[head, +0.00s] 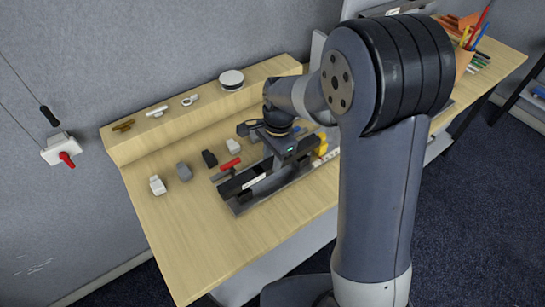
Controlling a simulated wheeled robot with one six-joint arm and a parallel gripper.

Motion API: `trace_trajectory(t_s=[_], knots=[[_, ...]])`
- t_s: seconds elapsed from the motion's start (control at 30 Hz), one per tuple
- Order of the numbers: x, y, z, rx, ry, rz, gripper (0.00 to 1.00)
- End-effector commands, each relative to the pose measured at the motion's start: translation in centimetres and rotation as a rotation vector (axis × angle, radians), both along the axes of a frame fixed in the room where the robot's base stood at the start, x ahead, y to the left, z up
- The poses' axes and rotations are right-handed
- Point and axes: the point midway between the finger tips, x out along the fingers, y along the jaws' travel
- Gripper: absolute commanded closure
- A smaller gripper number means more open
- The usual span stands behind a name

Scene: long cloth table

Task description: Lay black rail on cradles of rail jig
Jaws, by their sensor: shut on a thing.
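The black rail (236,184) is a long dark bar at the front middle of the table. The rail jig (240,208) is a low grey, long base under and beside it, running the same way. My gripper (278,165) points down at the rail's middle and is shut on it. The rail lies along the jig, on or just above it; whether it touches the cradles cannot be told from here. The cradles are mostly hidden by the rail and gripper. My arm hides what lies further right.
A raised shelf (150,142) with small parts and a round can (231,79) runs along the back. The table's front left is clear.

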Motion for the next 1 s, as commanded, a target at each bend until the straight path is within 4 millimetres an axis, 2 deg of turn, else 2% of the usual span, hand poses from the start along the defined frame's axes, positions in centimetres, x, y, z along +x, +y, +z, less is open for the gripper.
trace_trajectory(t_s=[0.77,0.8,1.0], knots=[[0.0,0.0,-1.7,0.000,0.000,0.000,1.00],[0.0,0.0,-1.7,0.000,0.000,0.000,0.69],[0.0,0.0,-1.6,0.000,0.000,0.000,0.53]])
